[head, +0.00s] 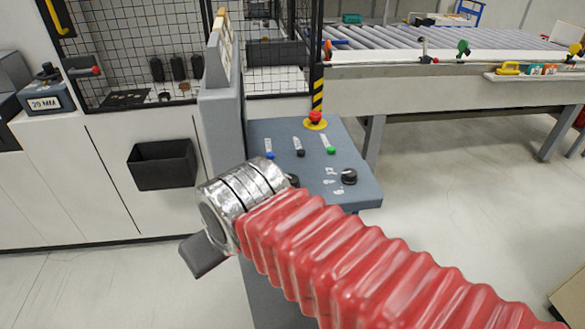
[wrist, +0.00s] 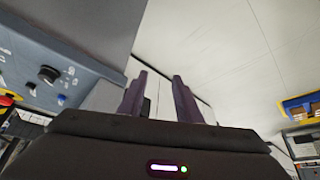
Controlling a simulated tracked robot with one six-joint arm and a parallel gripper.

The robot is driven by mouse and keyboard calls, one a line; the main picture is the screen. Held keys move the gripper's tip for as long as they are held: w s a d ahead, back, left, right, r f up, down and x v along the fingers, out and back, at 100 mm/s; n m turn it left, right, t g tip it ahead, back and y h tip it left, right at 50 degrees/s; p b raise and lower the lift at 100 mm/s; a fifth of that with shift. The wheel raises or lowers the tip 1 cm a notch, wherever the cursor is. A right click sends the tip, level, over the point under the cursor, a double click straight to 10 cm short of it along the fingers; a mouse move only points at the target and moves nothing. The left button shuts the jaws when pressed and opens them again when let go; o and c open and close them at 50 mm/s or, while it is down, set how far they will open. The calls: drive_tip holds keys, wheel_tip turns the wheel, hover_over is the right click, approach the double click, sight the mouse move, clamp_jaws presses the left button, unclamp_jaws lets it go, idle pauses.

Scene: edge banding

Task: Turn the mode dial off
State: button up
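The sloped blue-grey control panel (head: 325,150) stands at the middle of the head view. A black round dial (head: 349,176) with white label marks beside it sits at its lower right. A second dark knob (head: 293,181) is partly hidden behind my arm's silver end. I cannot read the labels to tell which is the mode dial. In the wrist view a black dial (wrist: 48,74) shows on the panel at the left. My gripper (wrist: 160,75) is open and empty, its two dark fingers apart. In the head view, part of my gripper (head: 203,255) shows left of the panel, apart from the dials.
The panel also bears a red emergency stop (head: 315,118) and blue (head: 269,155), black (head: 300,153) and green (head: 331,150) buttons. A white machine with a black bin (head: 162,164) stands left. A roller conveyor (head: 440,38) runs behind. Floor at right is mostly clear.

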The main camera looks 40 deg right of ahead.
drive_tip(key=o, duration=0.3)
drive_tip(key=shift+d, duration=0.15)
drive_tip(key=shift+o, duration=0.6)
drive_tip(key=shift+d+f, duration=0.2)
drive_tip(key=shift+d, duration=0.15)
drive_tip(key=w+d+m+g, duration=0.1)
drive_tip(key=d+m, duration=0.3)
drive_tip(key=d, duration=0.4)
drive_tip(key=w+d+r+m+g, duration=0.1)
drive_tip(key=w+d+m, duration=0.2)
drive_tip(key=d, duration=0.6)
drive_tip(key=w+d+r+m+g, duration=0.1)
drive_tip(key=w+d+m, duration=0.1)
drive_tip(key=d+m, duration=0.5)
drive_tip(key=shift+w+d+y, duration=0.1)
drive_tip(key=shift+d+y, duration=0.2)
drive_tip(key=shift+d, duration=0.45)
drive_tip(key=w+d+r+m+y, duration=0.1)
drive_tip(key=d+r+m+y, duration=0.2)
drive_tip(key=m, duration=0.7)
wheel_tip(320, 180, up, 4)
drive_tip(key=d, duration=0.2)
drive_tip(key=shift+d+r+m, duration=0.15)
drive_tip(key=shift+d+m, duration=0.15)
drive_tip(key=shift+m, duration=0.1)
